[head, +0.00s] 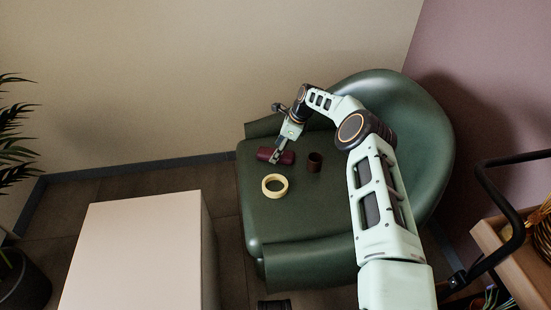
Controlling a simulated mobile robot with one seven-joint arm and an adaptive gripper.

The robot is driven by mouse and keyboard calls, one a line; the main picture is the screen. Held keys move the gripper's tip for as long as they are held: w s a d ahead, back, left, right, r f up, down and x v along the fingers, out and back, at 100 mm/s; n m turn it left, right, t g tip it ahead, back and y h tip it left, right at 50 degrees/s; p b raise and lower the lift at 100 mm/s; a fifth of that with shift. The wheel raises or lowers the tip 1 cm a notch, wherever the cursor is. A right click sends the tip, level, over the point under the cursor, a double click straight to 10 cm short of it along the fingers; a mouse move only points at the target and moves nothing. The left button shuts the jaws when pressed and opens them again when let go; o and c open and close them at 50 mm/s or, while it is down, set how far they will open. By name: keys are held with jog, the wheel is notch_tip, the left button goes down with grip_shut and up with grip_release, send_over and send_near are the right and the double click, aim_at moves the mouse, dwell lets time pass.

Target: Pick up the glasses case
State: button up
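The glasses case (287,158) is a dark maroon, rounded oblong lying on the seat of the green armchair (290,210). My gripper (275,158) reaches down to it from above, with its fingertips at the case and covering part of its middle. The view is too small to tell whether the fingers are open or closed around the case, or whether they touch it. The case appears to rest on the seat.
A dark brown cup-like object (315,162) stands close to the right of the case. A pale yellow ring (275,186) lies in front of it. The chair's backrest (415,110) curves behind my arm. A pale block-shaped table (140,245) stands at left, and a wooden tray or cart (500,245) at right.

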jog(key=shift+x, duration=1.05)
jog(key=c, duration=1.3)
